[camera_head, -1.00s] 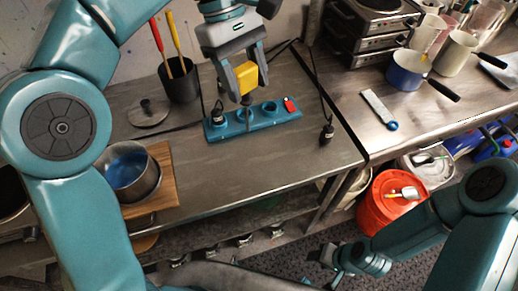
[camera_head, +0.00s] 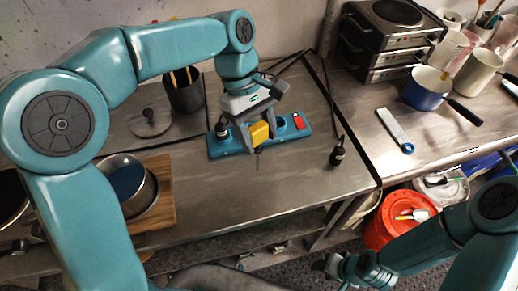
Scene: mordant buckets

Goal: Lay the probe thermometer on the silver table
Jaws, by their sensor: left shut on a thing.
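The probe thermometer, with a yellow body (camera_head: 260,133) and a thin dark probe pointing down, is in my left gripper (camera_head: 257,136). That gripper is shut on the yellow body. The probe's lower end shows against the table just in front of the blue rack (camera_head: 222,149); I cannot tell whether it touches the metal. The silver table (camera_head: 300,185) is a bare steel top in front of and around the rack. My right gripper (camera_head: 345,268) is low at the bottom right, away from the table; its fingers are too small to read.
A dark plug-like item (camera_head: 338,155) on a cable lies right of the rack. A pot (camera_head: 130,185) on a wooden board (camera_head: 162,200) and a lid (camera_head: 150,120) are on the left. A second bench (camera_head: 375,165) holds a blue pan (camera_head: 425,92). The table's front middle is clear.

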